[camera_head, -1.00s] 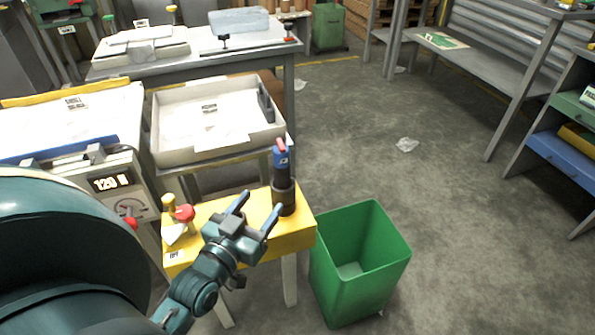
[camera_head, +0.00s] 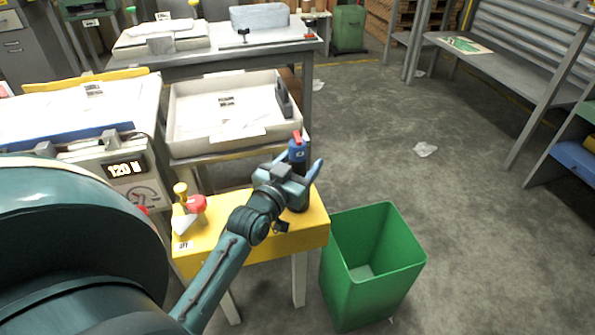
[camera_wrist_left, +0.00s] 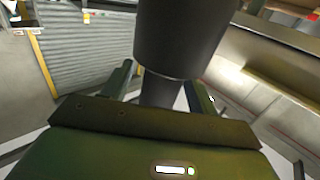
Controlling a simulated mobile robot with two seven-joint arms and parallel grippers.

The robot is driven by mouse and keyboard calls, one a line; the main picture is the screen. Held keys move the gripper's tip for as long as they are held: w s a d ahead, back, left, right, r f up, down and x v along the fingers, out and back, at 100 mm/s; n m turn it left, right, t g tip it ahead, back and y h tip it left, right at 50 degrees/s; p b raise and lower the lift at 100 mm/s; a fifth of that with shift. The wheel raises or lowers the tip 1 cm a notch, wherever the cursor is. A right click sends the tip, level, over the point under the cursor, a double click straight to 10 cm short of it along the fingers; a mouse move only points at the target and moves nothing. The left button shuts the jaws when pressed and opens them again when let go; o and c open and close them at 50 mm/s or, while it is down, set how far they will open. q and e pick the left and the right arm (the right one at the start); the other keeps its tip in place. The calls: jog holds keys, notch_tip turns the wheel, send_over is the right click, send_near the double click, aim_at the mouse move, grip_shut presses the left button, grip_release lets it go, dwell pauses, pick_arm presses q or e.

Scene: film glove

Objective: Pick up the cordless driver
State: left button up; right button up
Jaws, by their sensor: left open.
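The cordless driver (camera_head: 297,152), blue with a red top and a dark lower body, stands upright on the yellow stand (camera_head: 255,246). My left gripper (camera_head: 300,167) is open at the driver, and hides part of its middle. In the left wrist view the driver's dark body (camera_wrist_left: 183,42) rises large between the two fingers (camera_wrist_left: 160,88). Whether a finger touches it I cannot tell. My right gripper is not in view.
A pale tray (camera_head: 188,150) lies behind. Grey floor is open at right.

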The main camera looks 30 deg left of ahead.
pick_arm(q)
jog(key=shift+w, duration=0.35)
jog(key=shift+c, duration=0.3)
jog(key=c, duration=1)
